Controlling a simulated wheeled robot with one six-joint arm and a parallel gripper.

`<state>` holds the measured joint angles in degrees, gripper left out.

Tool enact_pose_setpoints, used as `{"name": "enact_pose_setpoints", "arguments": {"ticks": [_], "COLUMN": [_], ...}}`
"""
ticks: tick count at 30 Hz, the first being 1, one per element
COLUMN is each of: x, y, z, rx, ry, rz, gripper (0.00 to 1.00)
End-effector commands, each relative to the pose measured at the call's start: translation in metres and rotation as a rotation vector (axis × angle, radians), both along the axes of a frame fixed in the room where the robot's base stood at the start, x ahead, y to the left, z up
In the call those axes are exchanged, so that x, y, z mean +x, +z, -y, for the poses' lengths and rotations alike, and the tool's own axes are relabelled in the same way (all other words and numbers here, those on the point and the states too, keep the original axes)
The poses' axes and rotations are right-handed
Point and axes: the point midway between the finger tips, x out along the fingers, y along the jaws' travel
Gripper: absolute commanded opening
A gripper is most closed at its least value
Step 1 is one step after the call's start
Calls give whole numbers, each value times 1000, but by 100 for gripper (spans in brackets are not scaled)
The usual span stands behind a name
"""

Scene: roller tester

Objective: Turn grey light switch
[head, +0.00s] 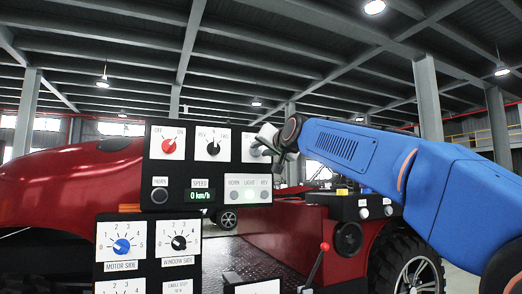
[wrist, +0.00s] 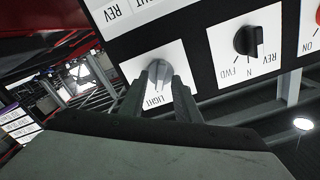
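The grey light switch (wrist: 160,76) is a knob on a white plate marked LIGHT, upside down in the wrist view. In the head view its plate (head: 251,151) is at the right of the panel's top row, with the knob partly behind my gripper. My gripper (head: 268,140) reaches it from the right. In the wrist view my gripper (wrist: 161,84) has one finger on each side of the knob, with the LIGHT label showing between them. The fingers look apart, with a gap wider than the knob's handle. Contact with the knob cannot be made out.
Next to it are a black REV-N-FWD knob (wrist: 246,41) and a red OFF/ON knob (head: 169,146). Below are a speed display (head: 200,196) reading 0 km/h and HORN, LIGHT and REV lamps (head: 250,195). A red vehicle body (head: 70,185) stands at the left.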

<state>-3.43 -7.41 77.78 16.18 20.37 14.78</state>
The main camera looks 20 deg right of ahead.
Motion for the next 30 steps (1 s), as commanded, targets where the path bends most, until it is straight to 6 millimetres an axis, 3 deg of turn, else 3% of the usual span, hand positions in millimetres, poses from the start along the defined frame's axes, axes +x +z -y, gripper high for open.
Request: {"name": "enact_pose_setpoints", "arguments": {"ticks": [11, 15, 30], "x": [5, 5, 5], "y": [0, 0, 0], "z": [-1, -1, -1], "rx": [0, 0, -82], "ry": [0, 0, 0], "rz": [0, 0, 13], "gripper": [30, 0, 0]}}
